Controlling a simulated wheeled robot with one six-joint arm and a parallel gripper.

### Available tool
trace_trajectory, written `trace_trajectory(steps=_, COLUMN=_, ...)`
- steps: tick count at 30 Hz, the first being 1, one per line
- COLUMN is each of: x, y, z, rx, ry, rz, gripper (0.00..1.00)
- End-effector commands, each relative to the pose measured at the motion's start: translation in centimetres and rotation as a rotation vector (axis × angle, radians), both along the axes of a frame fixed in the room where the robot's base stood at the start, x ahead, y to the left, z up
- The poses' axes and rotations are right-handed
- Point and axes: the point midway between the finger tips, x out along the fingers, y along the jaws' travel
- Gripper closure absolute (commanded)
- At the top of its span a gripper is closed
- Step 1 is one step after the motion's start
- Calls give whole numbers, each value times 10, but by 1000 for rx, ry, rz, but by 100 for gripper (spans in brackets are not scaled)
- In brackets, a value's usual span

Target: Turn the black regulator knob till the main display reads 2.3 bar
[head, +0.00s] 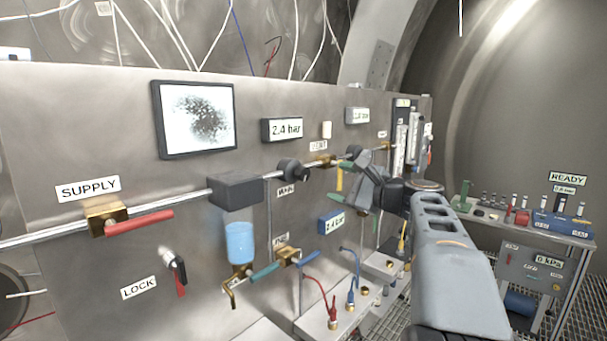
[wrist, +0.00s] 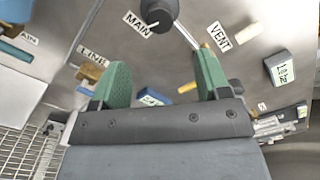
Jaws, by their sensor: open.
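The black regulator knob (head: 293,171) sits on the steel panel's pipe, above the MAIN label. It also shows at the top of the wrist view (wrist: 158,14), beyond my fingertips. The main display (head: 282,129) above the knob reads 2.4 bar. My gripper (head: 350,176) is to the right of the knob in the head view, in front of the panel and apart from the knob. In the wrist view its two green fingers (wrist: 163,72) stand wide apart with nothing held between them.
A red-handled SUPPLY valve (head: 138,223) and a clear blue bowl (head: 240,242) are at left. A blue-framed gauge (head: 331,221) sits below my gripper. The VENT label (wrist: 220,36) is right of the knob in the wrist view. A bench (head: 540,232) stands at far right.

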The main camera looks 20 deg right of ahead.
Motion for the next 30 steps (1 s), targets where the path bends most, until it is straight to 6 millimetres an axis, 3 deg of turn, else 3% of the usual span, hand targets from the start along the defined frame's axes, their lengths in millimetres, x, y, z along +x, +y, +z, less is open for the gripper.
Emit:
trace_trajectory(steps=15, x=86, y=42, z=2, rx=-4, ry=1, rz=7, gripper=31)
trace_trajectory(steps=22, x=107, y=51, z=0, rx=-4, ry=2, rz=4, gripper=31)
trace_trajectory(steps=30, x=112, y=54, z=0, rx=-5, ry=0, rz=4, gripper=31)
